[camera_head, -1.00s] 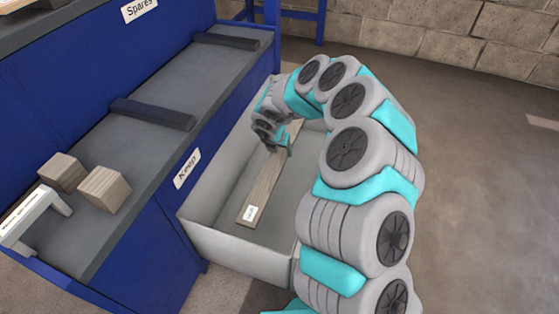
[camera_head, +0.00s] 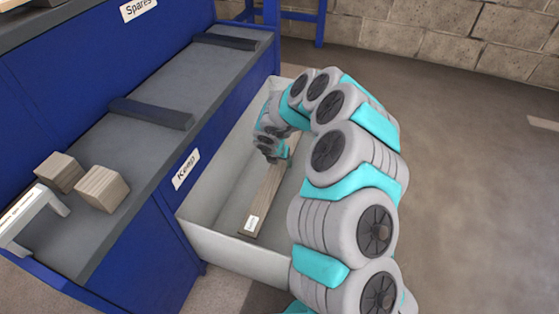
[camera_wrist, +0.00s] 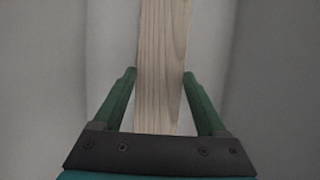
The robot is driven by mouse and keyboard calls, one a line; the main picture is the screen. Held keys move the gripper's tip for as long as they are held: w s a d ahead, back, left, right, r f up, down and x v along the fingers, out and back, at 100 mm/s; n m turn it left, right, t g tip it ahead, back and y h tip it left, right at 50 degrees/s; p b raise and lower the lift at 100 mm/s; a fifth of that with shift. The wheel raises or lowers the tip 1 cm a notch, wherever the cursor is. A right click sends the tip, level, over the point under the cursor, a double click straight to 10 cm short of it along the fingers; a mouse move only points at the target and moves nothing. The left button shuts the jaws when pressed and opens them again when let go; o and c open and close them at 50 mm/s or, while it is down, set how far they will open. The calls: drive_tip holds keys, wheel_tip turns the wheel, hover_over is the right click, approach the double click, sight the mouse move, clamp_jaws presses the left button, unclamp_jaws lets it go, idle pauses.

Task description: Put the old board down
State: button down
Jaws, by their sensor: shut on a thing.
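The old board (camera_head: 268,192) is a long, narrow wooden plank with a white tag at its near end. It is inside the pale grey bin (camera_head: 240,247), lying lengthwise between the walls. I cannot tell whether it touches the floor of the bin. My gripper (camera_head: 281,158) reaches down into the bin and is shut on the board near its middle. In the wrist view the green fingers of my gripper (camera_wrist: 161,76) stand one on each side of the board (camera_wrist: 161,60). My arm hides part of the bin's right side.
A blue bench with a dark grey top (camera_head: 160,85) stands left of the bin, with a "Keep" label (camera_head: 186,170). On it are two wooden blocks (camera_head: 102,188), a white bracket (camera_head: 30,217) and dark bars (camera_head: 152,113). Open floor (camera_head: 480,180) lies to the right.

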drive_tip(key=shift+f, duration=0.3)
unclamp_jaws()
drive_tip(key=p+v, duration=0.1)
drive_tip(key=v, duration=1.2)
drive_tip(key=shift+w+r, duration=0.15)
drive_tip(key=shift+r, duration=0.05)
drive_tip(key=shift+d, duration=0.15)
